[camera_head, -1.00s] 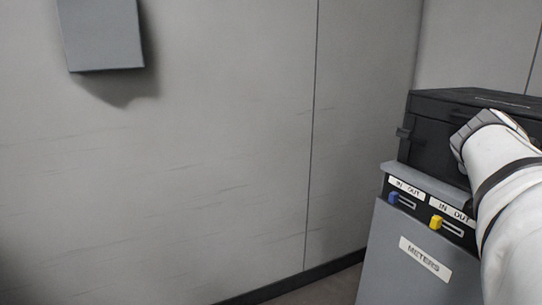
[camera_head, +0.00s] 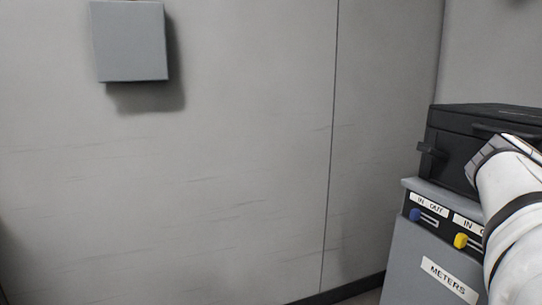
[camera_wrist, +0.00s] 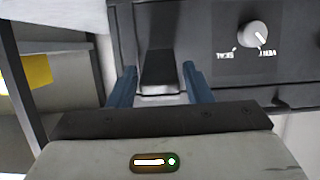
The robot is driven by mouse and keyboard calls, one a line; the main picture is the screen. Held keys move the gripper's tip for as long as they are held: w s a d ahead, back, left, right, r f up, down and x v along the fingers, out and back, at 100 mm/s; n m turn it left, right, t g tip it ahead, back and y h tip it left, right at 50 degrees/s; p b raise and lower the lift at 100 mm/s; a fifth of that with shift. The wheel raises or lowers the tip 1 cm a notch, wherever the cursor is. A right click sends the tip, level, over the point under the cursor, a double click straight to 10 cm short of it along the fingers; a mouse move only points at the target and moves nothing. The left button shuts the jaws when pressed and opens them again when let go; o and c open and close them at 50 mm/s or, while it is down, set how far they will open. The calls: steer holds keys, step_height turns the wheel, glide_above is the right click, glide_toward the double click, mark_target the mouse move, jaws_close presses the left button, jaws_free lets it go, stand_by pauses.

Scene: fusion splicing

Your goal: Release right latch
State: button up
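A black case (camera_head: 465,150) stands on top of a grey cabinet at the right of the head view. In the wrist view, the case front (camera_wrist: 205,20) shows a dark latch (camera_wrist: 159,68) with a paler lower edge. My gripper (camera_wrist: 158,72) is open, with one blue finger on each side of this latch. I cannot tell whether the fingers touch it. The frames do not make clear whether this is the right latch. In the head view my white arm covers the right part of the case, and the fingers are hidden.
The grey cabinet (camera_head: 420,260), labelled METERS, has IN/OUT slots with a blue slider (camera_head: 416,215) and a yellow slider (camera_head: 461,240). A pale knob (camera_wrist: 254,35) is on the case front. A grey box (camera_head: 130,40) hangs on the wall at left.

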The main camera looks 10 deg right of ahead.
steer(key=shift+o, duration=1.2)
steer(key=shift+r, duration=0.1)
step_height(320, 180, up, 10)
steer(key=p, duration=0.5)
